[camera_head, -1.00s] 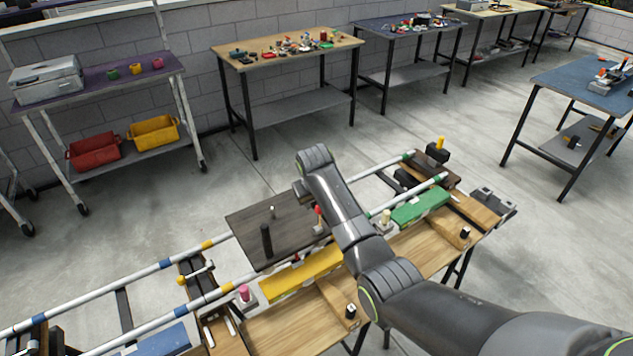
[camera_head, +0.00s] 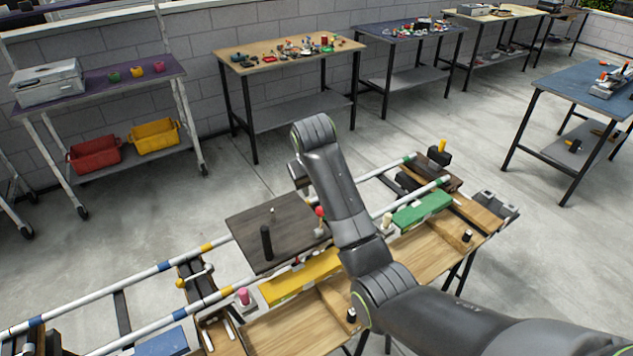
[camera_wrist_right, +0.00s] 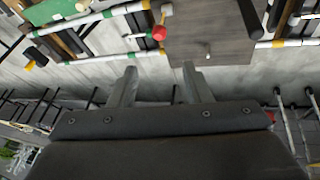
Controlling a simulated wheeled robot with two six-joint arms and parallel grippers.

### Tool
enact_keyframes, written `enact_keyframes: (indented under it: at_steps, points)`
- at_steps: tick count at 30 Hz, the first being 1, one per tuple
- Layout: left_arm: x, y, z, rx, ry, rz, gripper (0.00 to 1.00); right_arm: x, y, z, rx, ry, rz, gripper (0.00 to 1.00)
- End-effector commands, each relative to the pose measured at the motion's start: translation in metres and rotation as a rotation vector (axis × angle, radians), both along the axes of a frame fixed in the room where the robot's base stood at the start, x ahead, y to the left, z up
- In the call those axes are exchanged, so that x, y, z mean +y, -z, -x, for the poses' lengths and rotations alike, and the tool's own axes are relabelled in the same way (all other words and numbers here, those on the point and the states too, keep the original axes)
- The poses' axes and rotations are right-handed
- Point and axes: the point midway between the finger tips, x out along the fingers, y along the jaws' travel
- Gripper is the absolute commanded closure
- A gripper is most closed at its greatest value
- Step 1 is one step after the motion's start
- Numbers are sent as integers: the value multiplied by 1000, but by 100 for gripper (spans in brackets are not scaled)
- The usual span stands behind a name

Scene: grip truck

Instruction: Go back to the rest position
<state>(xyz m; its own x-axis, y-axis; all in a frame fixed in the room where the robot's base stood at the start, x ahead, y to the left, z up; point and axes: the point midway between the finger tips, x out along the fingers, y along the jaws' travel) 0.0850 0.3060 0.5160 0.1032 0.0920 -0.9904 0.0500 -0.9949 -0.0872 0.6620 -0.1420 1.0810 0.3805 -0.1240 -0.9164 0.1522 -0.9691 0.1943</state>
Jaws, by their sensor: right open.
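My right arm comes in from the right in the head view and reaches over the rail bench. Its gripper fingers are mostly hidden behind the wrist there. In the right wrist view my right gripper (camera_wrist_right: 158,84) is open, with two separated fingers and nothing between them. It is apart from the dark sliding platform (camera_head: 250,220), which also shows in the wrist view (camera_wrist_right: 225,48). The platform sits across the rails and carries a black upright post (camera_head: 267,242) and a red-tipped lever (camera_head: 320,213). My left gripper is out of view.
The bench holds white rails (camera_head: 140,278), a yellow block (camera_head: 300,277), a green block (camera_head: 422,208) and a pink knob (camera_head: 243,296). Tables with small parts (camera_head: 290,50) stand along the wall; a blue-topped table (camera_head: 575,88) is at right. Open floor lies behind the bench.

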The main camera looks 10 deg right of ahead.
Motion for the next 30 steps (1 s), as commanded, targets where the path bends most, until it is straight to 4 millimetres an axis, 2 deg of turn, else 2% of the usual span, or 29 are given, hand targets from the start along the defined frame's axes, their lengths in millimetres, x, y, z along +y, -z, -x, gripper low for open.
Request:
enact_keyframes:
  at_steps: [7,11,17,21,27,30]
  points:
    - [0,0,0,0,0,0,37,-3,6,3,3,4,-3,56]
    - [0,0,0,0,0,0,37,-19,34,21,10,26,-21,56]
    - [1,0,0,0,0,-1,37,-61,99,79,19,84,-55,56]
    - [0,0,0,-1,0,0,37,-88,134,131,19,123,-69,56]
    - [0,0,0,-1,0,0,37,-121,168,213,23,171,-76,56]
    - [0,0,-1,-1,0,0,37,-134,177,256,24,190,-75,56]
